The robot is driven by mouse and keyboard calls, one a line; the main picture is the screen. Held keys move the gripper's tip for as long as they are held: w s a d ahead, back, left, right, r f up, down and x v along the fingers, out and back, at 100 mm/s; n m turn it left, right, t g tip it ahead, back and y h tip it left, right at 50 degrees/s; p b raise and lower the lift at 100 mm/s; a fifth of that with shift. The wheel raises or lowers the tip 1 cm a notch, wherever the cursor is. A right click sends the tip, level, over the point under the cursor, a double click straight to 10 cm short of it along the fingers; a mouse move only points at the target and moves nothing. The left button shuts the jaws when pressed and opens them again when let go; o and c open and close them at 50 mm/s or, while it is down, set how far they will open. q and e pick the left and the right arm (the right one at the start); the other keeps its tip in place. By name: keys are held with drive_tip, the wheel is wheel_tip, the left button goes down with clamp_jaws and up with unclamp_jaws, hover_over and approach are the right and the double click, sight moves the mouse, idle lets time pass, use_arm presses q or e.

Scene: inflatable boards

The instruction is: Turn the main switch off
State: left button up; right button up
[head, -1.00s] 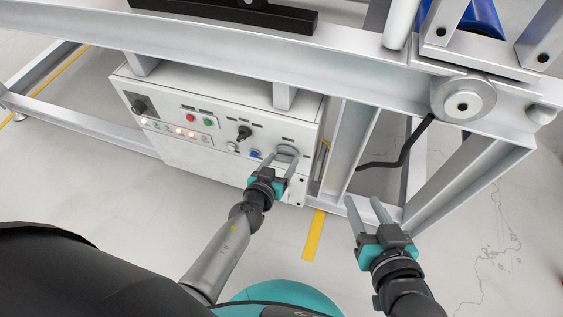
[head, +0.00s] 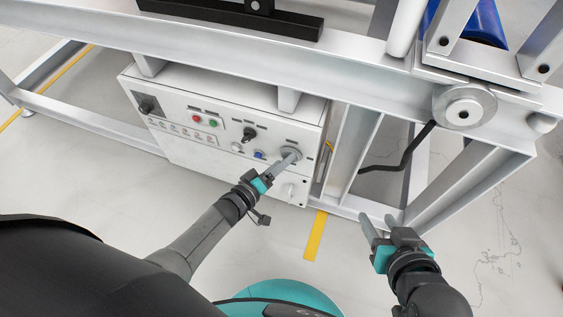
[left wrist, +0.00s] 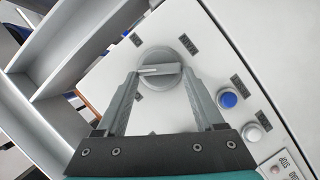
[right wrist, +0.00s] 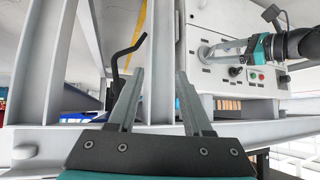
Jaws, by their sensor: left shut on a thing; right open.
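The main switch is a grey round rotary knob (head: 292,152) at the right end of the white control panel (head: 220,160). In the left wrist view the knob (left wrist: 160,62) has a raised bar with a white line, lying across between my fingertips. My left gripper (head: 284,161) is shut on this bar, one finger at each end; it also shows in the left wrist view (left wrist: 160,74).
The panel also has a black knob (head: 249,133), a red button (head: 197,118), a green button (head: 213,124), a blue button (head: 259,155) and a row of lamps (head: 185,129). A metal beam (head: 230,60) runs above it. A black bent lever (head: 405,152) is at right.

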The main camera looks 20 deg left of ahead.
use_arm(q)
drive_tip(key=shift+s+f+n+t+h+b, duration=0.1)
drive_tip(key=shift+f+n+t+h+b, duration=0.2)
drive_tip(key=shift+n+b, duration=0.5)
drive_tip(key=shift+f+n+t+h+b, duration=0.15)
drive_tip(key=shift+n+t+h+b, duration=0.25)
drive_tip(key=shift+n, duration=0.75)
drive_tip(key=shift+s+f+n+t+h+b, duration=0.1)
drive_tip(key=shift+f+n+t+h+b, duration=0.15)
drive_tip(key=shift+n+b, duration=0.55)
use_arm(e)
drive_tip(key=a+r+t+y, duration=0.3)
drive_tip(key=a+t, duration=0.2)
drive_tip(key=t, duration=0.1)
drive_tip(key=shift+a+m+t, duration=0.3)
drive_tip(key=shift+a+t, duration=0.05)
drive_tip(key=shift+t, duration=0.05)
use_arm(q)
drive_tip(key=shift+r+n, duration=0.1)
drive_tip(key=shift+n, duration=0.15)
use_arm(e)
drive_tip(key=shift+r, duration=0.15)
use_arm(q)
drive_tip(key=o, duration=1.4)
drive_tip(key=shift+w, duration=0.15)
drive_tip(key=shift+a, duration=0.1)
drive_tip(key=shift+r, duration=0.1)
